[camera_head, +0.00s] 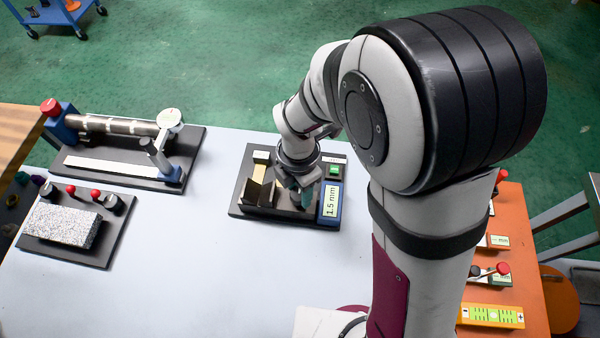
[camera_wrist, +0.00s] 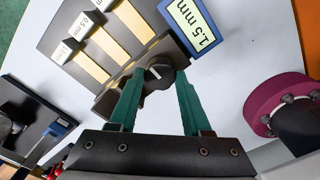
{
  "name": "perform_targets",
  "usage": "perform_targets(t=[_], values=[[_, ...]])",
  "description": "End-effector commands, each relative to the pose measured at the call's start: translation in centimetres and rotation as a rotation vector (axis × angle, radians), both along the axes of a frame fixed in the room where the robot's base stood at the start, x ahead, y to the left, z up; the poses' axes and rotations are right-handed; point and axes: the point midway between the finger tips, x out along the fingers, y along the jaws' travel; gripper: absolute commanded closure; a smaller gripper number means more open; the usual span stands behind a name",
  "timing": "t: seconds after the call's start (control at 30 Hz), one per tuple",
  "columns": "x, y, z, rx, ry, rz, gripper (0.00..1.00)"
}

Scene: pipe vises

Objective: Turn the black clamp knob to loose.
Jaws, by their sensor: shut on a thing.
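A round black knob (camera_wrist: 158,76) with a white pointer line sits at the edge of a dark fixture plate (camera_wrist: 75,45) in the wrist view. My gripper (camera_wrist: 161,78) has its two teal fingers on either side of the knob, shut on it. In the head view my gripper (camera_head: 304,196) reaches down onto the same fixture plate (camera_head: 240,208), and the knob is hidden by the fingers there.
A blue-framed "1.5 mm" sign (camera_head: 330,203) stands right beside my gripper. Brass-coloured strips (camera_wrist: 103,45) lie on the plate. A granite-block fixture (camera_head: 62,228) and a shaft fixture with a dial gauge (camera_head: 169,119) stand to the left. The table's front middle is clear.

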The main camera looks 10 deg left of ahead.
Motion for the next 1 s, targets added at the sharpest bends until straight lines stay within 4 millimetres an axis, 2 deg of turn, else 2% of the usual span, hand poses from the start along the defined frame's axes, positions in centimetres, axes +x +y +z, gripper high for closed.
perform_targets(t=[0.53,0.57,0.7,0.73,1.0], values=[[-0.02,-0.08,-0.06,-0.002,0.001,0.025,1.00],[-0.02,-0.08,-0.06,-0.002,0.001,0.025,0.50],[-0.01,-0.05,-0.04,-0.001,0.000,0.024,0.25],[-0.01,-0.05,-0.04,-0.001,0.000,0.024,0.22],[0.01,-0.01,0.08,0.000,0.000,0.022,0.22]])
